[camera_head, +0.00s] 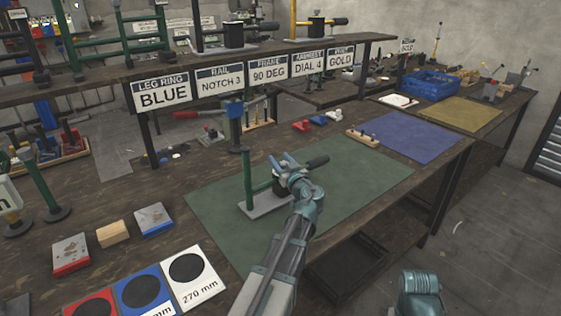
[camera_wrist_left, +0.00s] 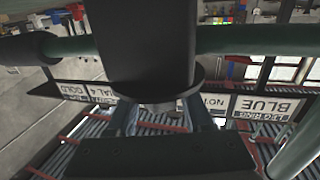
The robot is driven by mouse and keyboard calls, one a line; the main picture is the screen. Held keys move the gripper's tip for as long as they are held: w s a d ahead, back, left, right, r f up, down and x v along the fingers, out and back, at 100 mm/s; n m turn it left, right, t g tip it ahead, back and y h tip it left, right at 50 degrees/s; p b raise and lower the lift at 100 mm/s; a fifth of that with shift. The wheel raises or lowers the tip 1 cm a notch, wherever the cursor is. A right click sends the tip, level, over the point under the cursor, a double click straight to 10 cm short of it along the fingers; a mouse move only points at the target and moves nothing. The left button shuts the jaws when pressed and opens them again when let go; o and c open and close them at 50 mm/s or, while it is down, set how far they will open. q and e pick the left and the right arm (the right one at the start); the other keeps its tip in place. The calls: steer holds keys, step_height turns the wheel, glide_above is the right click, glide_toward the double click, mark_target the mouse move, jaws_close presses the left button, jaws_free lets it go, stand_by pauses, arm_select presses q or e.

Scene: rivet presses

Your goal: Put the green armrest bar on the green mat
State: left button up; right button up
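The green armrest bar (camera_head: 249,180) has a green post on a grey base plate, with a black block and a black handle (camera_head: 316,162) on its crossbar. It stands upright over the left part of the green mat (camera_head: 350,180); I cannot tell whether the base touches the mat. My left gripper (camera_head: 287,168) is at the black block. In the left wrist view its fingers (camera_wrist_left: 157,118) close around the block's lower collar, with the green crossbar (camera_wrist_left: 240,38) running across above. My right gripper (camera_head: 420,292) shows only partly at the bottom right, away from the table.
A blue mat (camera_head: 415,135) and a yellow mat (camera_head: 465,112) lie farther right, with a blue crate (camera_head: 430,85) behind. A shelf with signs (camera_head: 215,82) stands behind the green mat. A blue-topped post (camera_head: 235,125) stands near the mat's back edge. Small blocks (camera_head: 152,220) lie left.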

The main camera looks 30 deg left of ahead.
arm_select(q)
steer(key=shift+o, duration=1)
steer(key=shift+r, duration=0.15)
steer(key=v, duration=1.2)
